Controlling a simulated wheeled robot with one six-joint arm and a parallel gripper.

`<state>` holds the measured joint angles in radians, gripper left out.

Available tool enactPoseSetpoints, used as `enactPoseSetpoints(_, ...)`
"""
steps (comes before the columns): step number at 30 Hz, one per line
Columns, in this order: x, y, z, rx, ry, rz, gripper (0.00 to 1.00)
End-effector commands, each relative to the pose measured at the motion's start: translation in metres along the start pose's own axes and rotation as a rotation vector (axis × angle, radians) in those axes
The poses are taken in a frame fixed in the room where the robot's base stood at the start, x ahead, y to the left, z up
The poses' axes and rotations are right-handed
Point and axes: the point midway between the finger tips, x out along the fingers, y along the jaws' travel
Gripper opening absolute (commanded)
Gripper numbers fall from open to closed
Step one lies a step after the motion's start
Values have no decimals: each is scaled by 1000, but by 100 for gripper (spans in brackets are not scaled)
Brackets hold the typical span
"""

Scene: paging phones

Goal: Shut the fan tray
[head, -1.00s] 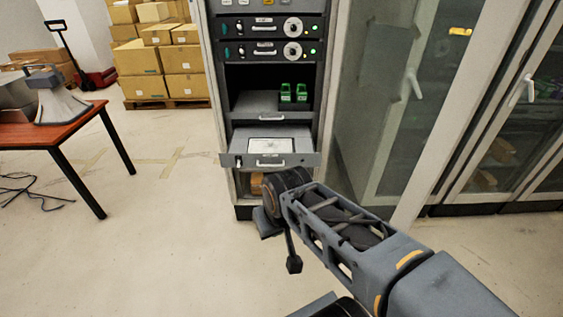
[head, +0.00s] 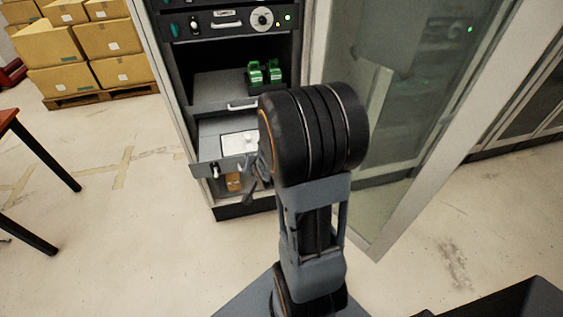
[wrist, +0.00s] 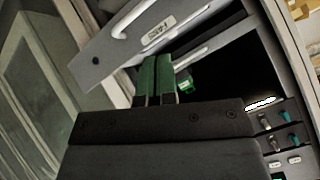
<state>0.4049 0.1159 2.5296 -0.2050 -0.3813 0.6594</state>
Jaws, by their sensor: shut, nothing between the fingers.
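The fan tray (head: 209,128) is a grey drawer low in the rack, pulled out toward me, with a white plate on top. In the wrist view its front panel (wrist: 103,60) shows a light bar handle and a label that seems to read "FANS". My gripper (head: 255,178) is beside the tray's front in the head view, partly hidden by my own wrist, which also covers the tray's right part. In the wrist view my gripper's dark green fingers (wrist: 157,58) are together and empty, pointing at the panel. I cannot tell whether they touch it.
Above the tray is a shelf (head: 222,88) with its own handle and green parts (head: 264,73). Units with knobs sit higher. An open glass door (head: 385,150) stands right of the rack. A red table (head: 8,118) and stacked boxes (head: 75,45) are left. The floor between is clear.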

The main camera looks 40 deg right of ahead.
Motion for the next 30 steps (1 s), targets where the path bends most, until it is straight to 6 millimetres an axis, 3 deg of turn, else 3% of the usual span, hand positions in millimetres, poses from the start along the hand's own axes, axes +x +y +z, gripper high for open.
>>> enactPoseSetpoints(1,19,23,6,97,43,-17,0)
enactPoseSetpoints(6,46,73,16,423,210,-166,0)
enactPoseSetpoints(13,42,122,36,793,370,-380,0)
enactPoseSetpoints(22,25,148,49,1021,476,-544,0)
enactPoseSetpoints(30,41,147,40,1039,491,-571,0)
